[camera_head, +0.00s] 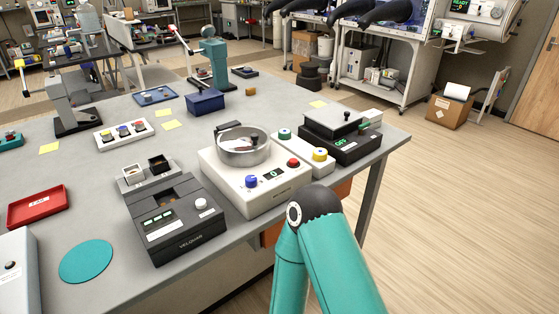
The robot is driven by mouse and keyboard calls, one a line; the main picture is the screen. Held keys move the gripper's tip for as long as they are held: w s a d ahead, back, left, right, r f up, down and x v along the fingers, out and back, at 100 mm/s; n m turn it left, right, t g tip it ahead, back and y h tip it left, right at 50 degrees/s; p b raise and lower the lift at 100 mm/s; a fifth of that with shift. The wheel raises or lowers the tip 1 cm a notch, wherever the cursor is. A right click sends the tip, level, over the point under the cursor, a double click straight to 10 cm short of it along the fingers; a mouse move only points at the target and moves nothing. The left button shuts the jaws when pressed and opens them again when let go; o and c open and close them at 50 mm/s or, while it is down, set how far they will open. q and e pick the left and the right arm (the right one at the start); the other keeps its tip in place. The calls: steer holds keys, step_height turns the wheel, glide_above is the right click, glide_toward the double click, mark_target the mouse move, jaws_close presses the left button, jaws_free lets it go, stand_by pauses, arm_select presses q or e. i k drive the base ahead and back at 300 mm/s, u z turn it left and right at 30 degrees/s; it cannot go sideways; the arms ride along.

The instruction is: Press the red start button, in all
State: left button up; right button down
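A red button (293,163) sits on the sloped front of a white machine (250,190), to the right of a small display reading 0 and a blue knob (251,181). The machine carries a round metal bowl with a clear lid (243,147). No gripper covers the red button. A teal arm link with a dark joint, mine, rises from the bottom just right of the machine. Neither of my grippers shows in the view.
A dark grey device (178,220) stands left of the machine. A white two-button box (303,151) and a black scale (340,139) stand right. A box with several coloured buttons (121,133), a red tray (38,206) and a teal disc (86,261) are further left.

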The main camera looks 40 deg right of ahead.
mark_target(293, 162)
steer(key=u, duration=0.75)
steer(key=k, duration=1.1)
steer(key=z, duration=0.9)
steer(key=i, duration=0.9)
steer(key=z, duration=0.05)
